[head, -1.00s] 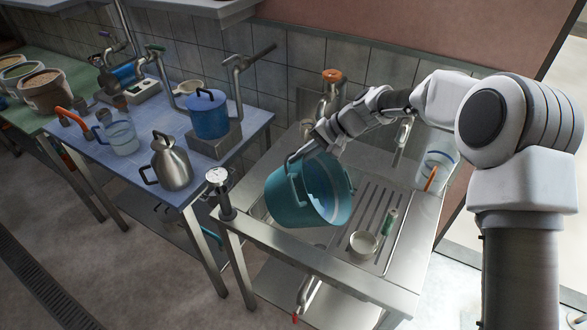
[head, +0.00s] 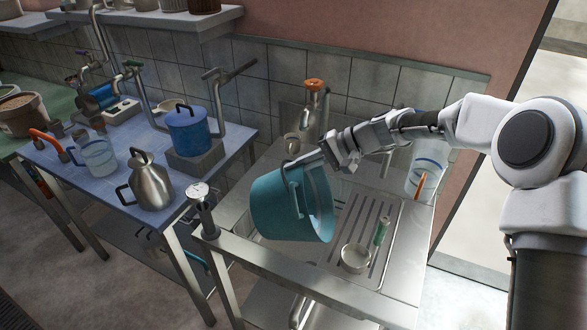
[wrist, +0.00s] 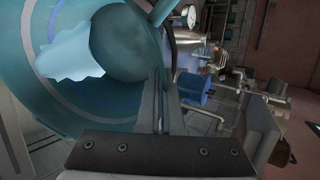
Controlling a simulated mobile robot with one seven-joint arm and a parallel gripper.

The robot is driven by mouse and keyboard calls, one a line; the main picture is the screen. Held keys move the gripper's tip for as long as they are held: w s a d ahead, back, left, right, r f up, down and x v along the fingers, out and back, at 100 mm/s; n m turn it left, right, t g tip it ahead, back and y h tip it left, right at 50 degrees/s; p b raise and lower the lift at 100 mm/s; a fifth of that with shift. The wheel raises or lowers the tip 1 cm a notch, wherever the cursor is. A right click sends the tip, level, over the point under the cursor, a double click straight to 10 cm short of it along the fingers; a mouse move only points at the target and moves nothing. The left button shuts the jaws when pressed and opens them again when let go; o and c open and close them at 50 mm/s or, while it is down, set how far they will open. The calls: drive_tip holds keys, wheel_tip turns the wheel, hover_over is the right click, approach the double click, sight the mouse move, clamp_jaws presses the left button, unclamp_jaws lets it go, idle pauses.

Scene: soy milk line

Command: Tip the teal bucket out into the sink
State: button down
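The teal bucket (head: 285,208) hangs tilted well over on its side above the steel sink unit (head: 280,266), its mouth toward the right in the head view. It hides most of the basin. My gripper (head: 292,168) is at the bucket's upper side and appears shut on its handle. In the wrist view the bucket's inside (wrist: 115,100) fills the left half, with a pale blue patch (wrist: 72,52) that looks like liquid. I see no clear stream leaving the mouth.
On the ribbed drainboard (head: 352,222) are a small metal cup (head: 355,258) and a green-handled tool (head: 381,232). A clear jug (head: 424,178) stands at the back right. A gauge post (head: 203,208) rises at the front left corner. An orange-topped tap (head: 312,108) stands behind.

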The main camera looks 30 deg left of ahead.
drive_tip(key=d+b, duration=0.1)
drive_tip(key=w+d+y+b, duration=0.1)
drive_tip(key=b, duration=0.1)
drive_tip(key=d+f+g+y+b, duration=0.1)
drive_tip(key=shift+w+d, duration=0.25)
drive_tip(key=shift+d, duration=0.1)
idle(0.5)
drive_tip(key=shift+d+b, duration=0.1)
drive_tip(key=shift+b, duration=0.25)
drive_tip(key=w+d+r+g+y+b, duration=0.1)
drive_tip(key=w+d+y+b, duration=0.1)
drive_tip(key=d, duration=0.3)
drive_tip(key=shift+w+d+g+y+b, duration=0.3)
drive_tip(key=shift+y+b, duration=0.15)
drive_tip(key=shift+y, duration=0.25)
idle(0.7)
drive_tip(key=shift+d, duration=0.15)
idle(0.4)
drive_tip(key=shift+w+d+f+g+y+b, duration=0.1)
drive_tip(key=shift+w+d+g+y+b, duration=0.15)
drive_tip(key=shift+d, duration=0.2)
drive_tip(key=shift+w+d+r+y+b, duration=0.15)
drive_tip(key=shift+d+y+b, duration=0.15)
drive_tip(key=shift+d, duration=0.15)
drive_tip(key=shift+w+d+f+g+y+b, duration=0.2)
drive_tip(key=shift+d+y+b, duration=0.1)
drive_tip(key=shift+d, duration=0.15)
idle(0.7)
